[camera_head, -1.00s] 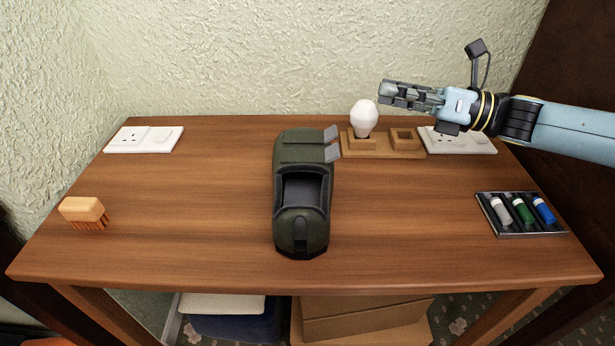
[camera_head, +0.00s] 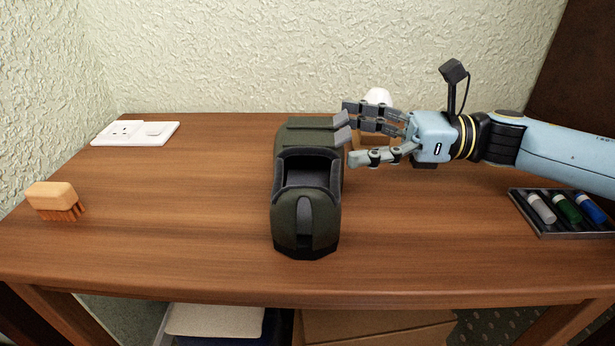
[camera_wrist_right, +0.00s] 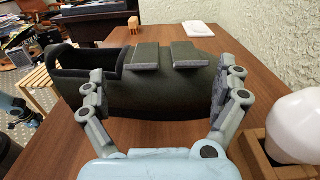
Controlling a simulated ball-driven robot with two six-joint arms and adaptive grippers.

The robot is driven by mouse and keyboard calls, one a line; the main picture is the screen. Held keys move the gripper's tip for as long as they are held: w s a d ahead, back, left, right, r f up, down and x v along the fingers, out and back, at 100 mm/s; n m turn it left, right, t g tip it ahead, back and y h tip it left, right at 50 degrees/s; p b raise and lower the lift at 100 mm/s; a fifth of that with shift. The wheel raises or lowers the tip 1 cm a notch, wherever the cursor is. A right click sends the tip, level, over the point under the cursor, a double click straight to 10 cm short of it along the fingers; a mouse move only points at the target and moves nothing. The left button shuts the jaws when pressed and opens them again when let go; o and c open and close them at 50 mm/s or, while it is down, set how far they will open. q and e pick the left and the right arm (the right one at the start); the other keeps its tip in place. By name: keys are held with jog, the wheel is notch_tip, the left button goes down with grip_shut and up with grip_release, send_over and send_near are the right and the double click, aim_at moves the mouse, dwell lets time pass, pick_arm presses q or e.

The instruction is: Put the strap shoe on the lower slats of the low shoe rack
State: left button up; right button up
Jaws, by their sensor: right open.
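A white bulb (camera_head: 378,97) on a wooden holder (camera_head: 372,142) stands close behind my right gripper. A marker tray (camera_head: 546,228) lies at the right, a brush (camera_head: 52,197) at the left, a white socket plate (camera_head: 134,133) at the back left.

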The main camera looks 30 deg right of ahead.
jog(key=shift+w+a+f, duration=0.2)
jog(key=shift+w+a, duration=0.15)
jog(key=shift+a, duration=0.2)
jog(key=shift+w+a+r, duration=0.1)
jog(key=shift+a+r, duration=0.05)
jog(key=shift+r, duration=0.1)
jog(key=c, duration=1.5)
